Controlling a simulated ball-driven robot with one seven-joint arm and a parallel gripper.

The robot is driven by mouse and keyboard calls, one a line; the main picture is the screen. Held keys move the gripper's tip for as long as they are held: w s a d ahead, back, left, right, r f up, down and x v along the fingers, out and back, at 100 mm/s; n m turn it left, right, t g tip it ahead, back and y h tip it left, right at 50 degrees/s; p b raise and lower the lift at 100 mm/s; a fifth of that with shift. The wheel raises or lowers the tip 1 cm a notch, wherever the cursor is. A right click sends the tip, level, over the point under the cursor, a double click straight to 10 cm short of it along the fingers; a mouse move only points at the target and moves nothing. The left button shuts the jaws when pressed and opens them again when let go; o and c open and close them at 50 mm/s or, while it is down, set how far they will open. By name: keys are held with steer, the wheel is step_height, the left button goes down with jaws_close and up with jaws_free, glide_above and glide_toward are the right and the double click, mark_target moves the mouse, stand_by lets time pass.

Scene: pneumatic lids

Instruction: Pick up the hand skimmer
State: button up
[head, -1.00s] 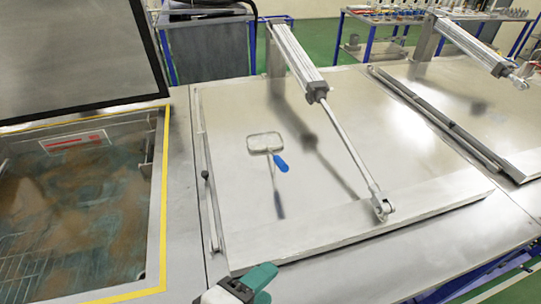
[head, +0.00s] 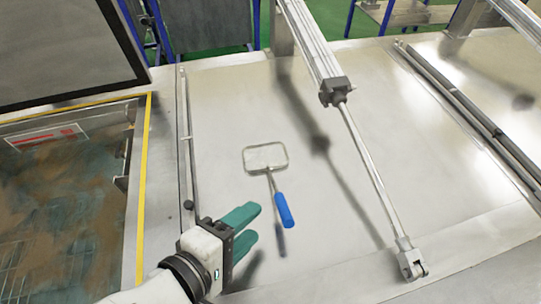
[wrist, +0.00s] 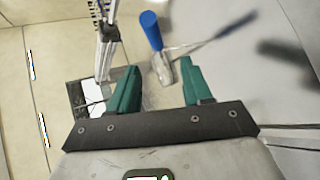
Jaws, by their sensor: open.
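The hand skimmer (head: 284,210) has a blue handle, a thin metal shaft and a rounded rectangular mesh head. In the head view it appears over the closed metal lid (head: 340,225), with a dark shadow or reflection near the handle end. My gripper (head: 258,222) has green fingers. It is open and empty, just left of the blue handle in the picture, fingers pointing toward it. In the wrist view the blue handle (wrist: 151,30) shows beyond the gap between the fingertips (wrist: 158,66). The mesh head is not clear there.
A pneumatic cylinder (head: 320,50) with its rod slants across the lid, right of the skimmer. An open tank (head: 146,170) with yellow edging and murky water lies at the left, its dark lid (head: 60,50) raised. A rail (head: 188,150) runs along the lid's left side.

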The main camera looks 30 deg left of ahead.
mark_target(276, 202)
steer(key=p+x, duration=0.2)
steer(key=x, duration=0.8)
steer(key=shift+w+d+r, duration=0.15)
steer(key=shift+c, duration=0.5)
jaws_close()
